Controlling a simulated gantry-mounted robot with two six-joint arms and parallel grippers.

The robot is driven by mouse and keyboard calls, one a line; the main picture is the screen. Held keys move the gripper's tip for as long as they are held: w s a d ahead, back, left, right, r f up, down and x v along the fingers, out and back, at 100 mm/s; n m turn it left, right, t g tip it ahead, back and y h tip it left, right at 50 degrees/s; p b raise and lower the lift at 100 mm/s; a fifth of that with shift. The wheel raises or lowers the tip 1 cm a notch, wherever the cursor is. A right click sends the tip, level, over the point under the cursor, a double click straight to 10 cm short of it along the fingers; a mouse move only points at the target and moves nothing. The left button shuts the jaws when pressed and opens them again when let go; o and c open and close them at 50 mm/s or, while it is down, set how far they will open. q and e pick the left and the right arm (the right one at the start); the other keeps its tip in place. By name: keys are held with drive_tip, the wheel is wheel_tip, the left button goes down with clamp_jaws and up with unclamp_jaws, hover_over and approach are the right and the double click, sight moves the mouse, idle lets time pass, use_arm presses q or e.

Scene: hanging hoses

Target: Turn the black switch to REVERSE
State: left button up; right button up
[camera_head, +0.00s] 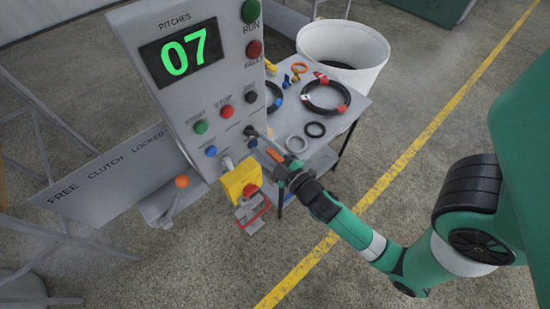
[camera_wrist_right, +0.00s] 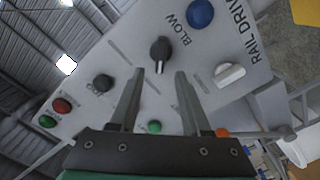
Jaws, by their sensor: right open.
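The black switch (camera_wrist_right: 160,52) is a round knob with a raised grip on the grey control panel. In the right wrist view it lies just past and between the fingertips of my right gripper (camera_wrist_right: 159,73), which is open with nothing held. I cannot tell whether a finger touches the knob. In the head view my right gripper (camera_head: 264,146) points at the panel's lower right side, with its tips close to the black switch (camera_head: 250,131). The REVERSE marking is not readable. My left gripper is not in view.
A white switch (camera_wrist_right: 229,74) and a blue button (camera_wrist_right: 200,13) sit near the knob. A yellow box (camera_head: 240,180) with a red button projects below. Behind my gripper is a table (camera_head: 352,98) with hoses and rings. A white bin (camera_head: 345,50) stands beyond it.

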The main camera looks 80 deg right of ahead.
drive_tip(key=b+v, duration=0.3)
drive_tip(key=v, duration=0.4)
